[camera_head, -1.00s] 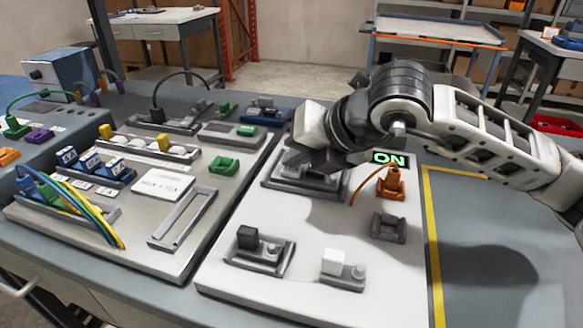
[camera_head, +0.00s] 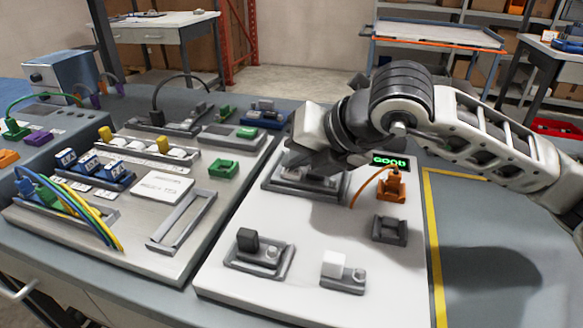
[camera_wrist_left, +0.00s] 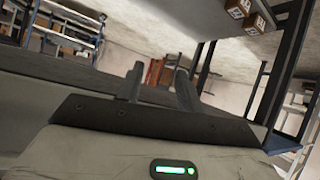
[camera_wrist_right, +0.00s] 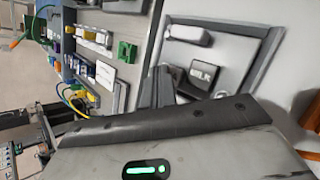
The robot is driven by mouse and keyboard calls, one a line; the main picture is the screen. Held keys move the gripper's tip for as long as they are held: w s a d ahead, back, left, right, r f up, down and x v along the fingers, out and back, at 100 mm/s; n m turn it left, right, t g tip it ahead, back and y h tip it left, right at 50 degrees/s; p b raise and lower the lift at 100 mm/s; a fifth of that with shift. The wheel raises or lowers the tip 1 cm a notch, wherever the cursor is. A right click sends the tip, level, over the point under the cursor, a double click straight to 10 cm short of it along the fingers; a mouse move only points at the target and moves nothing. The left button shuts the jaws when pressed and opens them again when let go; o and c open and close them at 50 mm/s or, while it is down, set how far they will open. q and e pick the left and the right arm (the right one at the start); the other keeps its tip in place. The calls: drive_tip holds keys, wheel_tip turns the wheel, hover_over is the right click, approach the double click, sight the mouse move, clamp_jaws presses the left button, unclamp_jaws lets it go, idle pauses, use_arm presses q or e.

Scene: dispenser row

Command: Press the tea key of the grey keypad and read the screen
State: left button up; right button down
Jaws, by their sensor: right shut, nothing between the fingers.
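The grey keypad (camera_head: 272,183) lies on the white panel, partly hidden under my right gripper (camera_head: 312,165). In the right wrist view the keypad's frame (camera_wrist_right: 262,32) holds a pale key (camera_wrist_right: 190,34) and a dark key that appears to read MILK (camera_wrist_right: 203,75). I cannot make out a tea label. My right gripper (camera_wrist_right: 158,85) is shut and empty, low over the keypad; its contact with a key is hidden. The small screen (camera_head: 391,160) shows green letters that look like GOOD. My left gripper (camera_wrist_left: 160,75) is open and empty, away from the panel.
An orange plug piece (camera_head: 391,187) with a cable stands right of the keypad, near a dark bracket (camera_head: 389,230). Black (camera_head: 247,240) and white (camera_head: 333,263) blocks sit on holders nearer the front. Cluttered panels fill the left. The table right of the yellow line is clear.

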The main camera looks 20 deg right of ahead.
sight(297, 174)
drive_tip(key=shift+r, duration=0.65)
drive_tip(key=shift+r, duration=0.1)
drive_tip(key=shift+r+p, duration=1.55)
drive_tip(key=shift+r, duration=0.9)
